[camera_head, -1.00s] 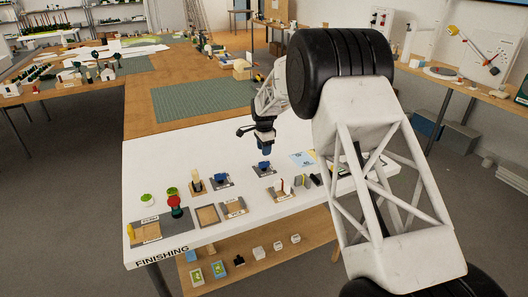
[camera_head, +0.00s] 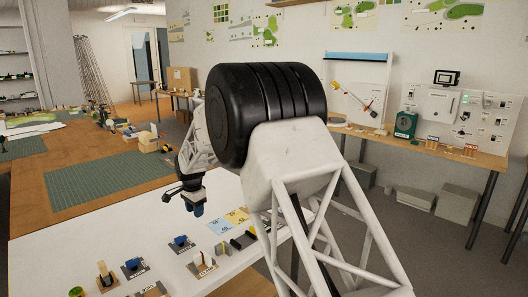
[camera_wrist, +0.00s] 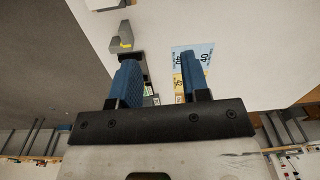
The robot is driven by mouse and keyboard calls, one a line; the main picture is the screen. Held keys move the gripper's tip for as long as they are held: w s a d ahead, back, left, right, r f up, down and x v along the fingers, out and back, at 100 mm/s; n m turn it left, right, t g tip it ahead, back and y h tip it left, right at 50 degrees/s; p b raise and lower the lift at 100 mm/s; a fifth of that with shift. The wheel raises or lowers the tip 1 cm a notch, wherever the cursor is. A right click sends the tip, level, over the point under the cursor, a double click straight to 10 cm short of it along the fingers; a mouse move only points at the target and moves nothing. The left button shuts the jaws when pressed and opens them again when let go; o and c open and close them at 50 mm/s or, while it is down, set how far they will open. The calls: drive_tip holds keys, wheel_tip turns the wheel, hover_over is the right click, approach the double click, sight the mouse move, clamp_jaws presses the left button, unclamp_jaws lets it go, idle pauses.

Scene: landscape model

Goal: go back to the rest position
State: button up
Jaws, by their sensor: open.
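My gripper (camera_head: 194,207) hangs above the white finishing table (camera_head: 50,240) in the head view, near its back edge. In the wrist view its two blue fingers (camera_wrist: 160,80) are apart, with nothing between them. Beyond the fingers lie a blue card (camera_wrist: 193,52) and a yellow card on the white table, both partly hidden by the right finger. The same blue card (camera_head: 218,224) lies to the right of my gripper in the head view, beside the yellow card (camera_head: 237,215).
Small fixtures with blue parts (camera_head: 181,242) and a white-and-brown piece (camera_head: 202,264) stand on the white table. A green cutting mat (camera_head: 95,178) lies on the wooden table behind. A wall bench (camera_head: 440,150) with panels is at the right. Free air surrounds my gripper.

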drive_tip(key=s+d+r+n, duration=0.1)
drive_tip(key=s+d+r, duration=0.55)
drive_tip(key=d, duration=0.35)
drive_tip(key=s+d+r+n+t, duration=0.1)
drive_tip(key=s+d+r+n, duration=0.1)
drive_tip(key=s+d+r, duration=0.55)
drive_tip(key=s+d+r+n, duration=0.1)
drive_tip(key=s+d+r, duration=0.4)
drive_tip(key=s+d, duration=0.45)
drive_tip(key=s+d+f+n, duration=0.1)
drive_tip(key=s+d, duration=0.5)
drive_tip(key=s, duration=0.4)
drive_tip(key=s+d+f+n, duration=0.1)
drive_tip(key=s+d, duration=0.5)
drive_tip(key=s, duration=0.4)
drive_tip(key=s+d+f+n+t, duration=0.1)
drive_tip(key=s+d+n, duration=0.1)
drive_tip(key=s+d, duration=0.4)
drive_tip(key=s, duration=0.5)
drive_tip(key=shift+f, duration=0.15)
